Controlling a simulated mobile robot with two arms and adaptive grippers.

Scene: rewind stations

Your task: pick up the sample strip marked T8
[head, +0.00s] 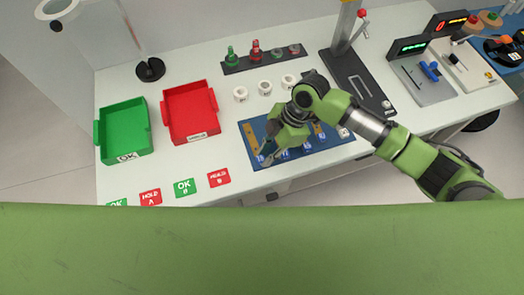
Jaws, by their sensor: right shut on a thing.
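A blue mat (331,144) lies near the front edge of the white table, with several sample strips with small labels along its front side. One tan strip (250,134) shows at the mat's left end. The labels are too small to read, so I cannot tell which strip is T8. My right gripper (268,150) reaches in from the right, points down at the left part of the mat and is shut on a sample strip, mostly hidden by the fingers. I cannot tell whether that strip is clear of the mat. My left gripper is not in view.
A green OK tray (104,138) and a red tray (164,118) stand at the left. Flat cards, including a green OK card (185,187), lie along the front edge. White rings (265,88) and a dark rack (262,63) are behind the mat. A dark stand (364,92) is to the right.

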